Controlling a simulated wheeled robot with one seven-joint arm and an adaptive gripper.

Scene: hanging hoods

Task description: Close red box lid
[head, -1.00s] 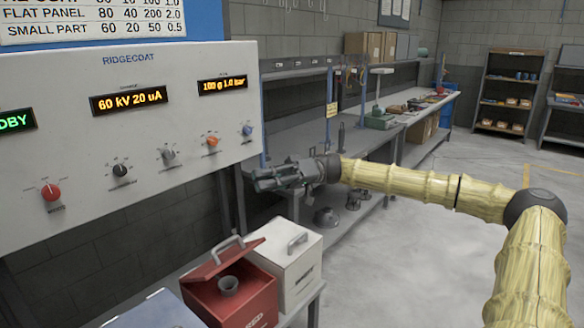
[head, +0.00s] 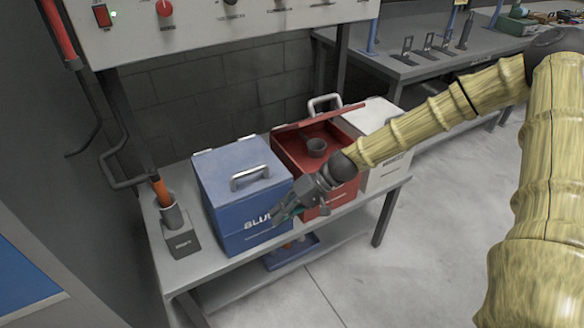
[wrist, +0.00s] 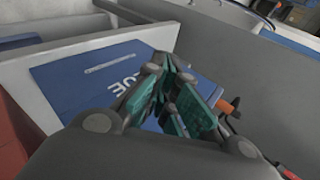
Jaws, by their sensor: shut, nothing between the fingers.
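The red box (head: 287,157) stands between the blue and white boxes. Its lid (head: 318,118) is raised and tilted, with a grey handle (head: 322,103) at the far side. A small dark cup (head: 316,147) shows in the opening. My gripper (head: 280,213) is shut and empty. In the head view it is before the front of the blue box (head: 243,178), left of the red box's front, which my wrist partly hides. In the wrist view my gripper (wrist: 176,108) is over the blue box's lettered front (wrist: 95,78); contact cannot be told.
The white box (head: 385,170) is at the right end of the grey table (head: 215,263). A holder with an orange-handled tool (head: 178,240) stands at the left end. A blue tray (head: 290,250) is on the lower shelf. Open floor lies to the right.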

